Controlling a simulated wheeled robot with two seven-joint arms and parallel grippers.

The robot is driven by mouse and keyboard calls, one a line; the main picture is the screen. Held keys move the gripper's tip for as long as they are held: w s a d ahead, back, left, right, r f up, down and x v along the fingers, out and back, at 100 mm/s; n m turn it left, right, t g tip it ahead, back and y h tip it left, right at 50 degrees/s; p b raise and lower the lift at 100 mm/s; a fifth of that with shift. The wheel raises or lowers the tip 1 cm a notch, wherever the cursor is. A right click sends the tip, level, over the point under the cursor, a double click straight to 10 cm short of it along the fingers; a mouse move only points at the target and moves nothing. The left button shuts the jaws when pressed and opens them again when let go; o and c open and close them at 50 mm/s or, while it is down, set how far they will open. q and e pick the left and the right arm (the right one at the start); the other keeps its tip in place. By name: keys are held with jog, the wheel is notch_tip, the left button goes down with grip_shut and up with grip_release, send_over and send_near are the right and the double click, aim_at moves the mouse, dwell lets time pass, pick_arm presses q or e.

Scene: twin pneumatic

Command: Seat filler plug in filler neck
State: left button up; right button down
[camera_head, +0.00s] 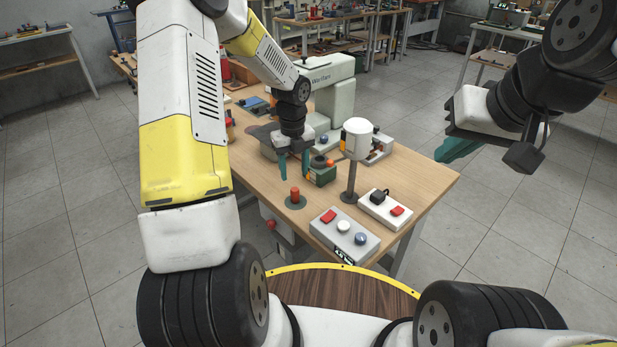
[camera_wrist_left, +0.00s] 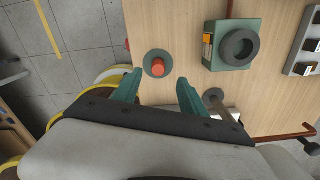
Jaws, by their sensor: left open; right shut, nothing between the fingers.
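The likely filler plug is a red upright cylinder (camera_head: 295,194) on a round grey disc on the table; it also shows in the left wrist view (camera_wrist_left: 158,66). The likely filler neck is a dark ring (camera_wrist_left: 238,47) on top of a green block, right of the plug; the block shows in the head view (camera_head: 321,175). My left gripper (camera_head: 295,172) is open, pointing down above the plug, fingers apart and empty. In the left wrist view its fingertips (camera_wrist_left: 160,80) lie either side of the plug's near edge. My right gripper (camera_head: 457,149) is shut and empty, off the table's right side.
A white cylinder on a dark post (camera_head: 350,180) stands right of the green block. A button box (camera_head: 344,236) and a white switch box (camera_head: 385,210) lie along the front. A pale green machine (camera_head: 335,85) stands behind. The right table corner is bare.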

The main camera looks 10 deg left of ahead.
aim_at(295, 189)
pick_arm(q)
jog(key=f, duration=0.7)
jog(key=shift+s+f, duration=0.2)
jog(key=shift+f, duration=0.1)
grip_shut()
